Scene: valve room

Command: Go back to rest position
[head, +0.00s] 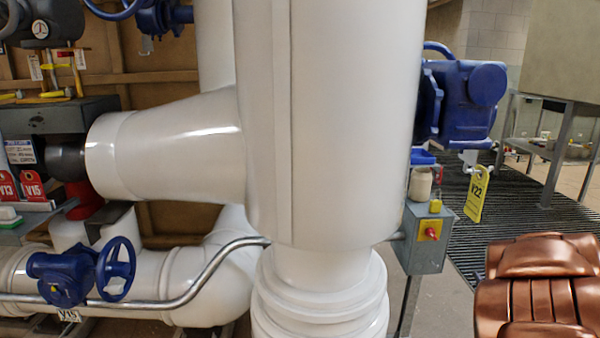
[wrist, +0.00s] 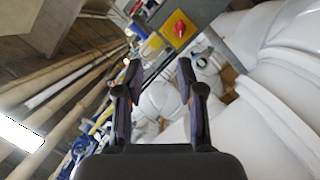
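My gripper (wrist: 159,68) shows in the wrist view with its two dark fingers spread apart. The gap between them is empty, and neither finger touches anything that I can see. Beyond the fingertips, a grey switch box with a red knob on a yellow plate (wrist: 179,29) shows at the top. I cannot make out my gripper in the head view. There the switch box (head: 424,240) stands right of a large white column.
The white column (head: 330,120) fills the middle of the head view. A blue handwheel valve (head: 75,275) sits low left, and a blue actuator (head: 462,98) with a yellow V22 tag (head: 477,193) at right.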

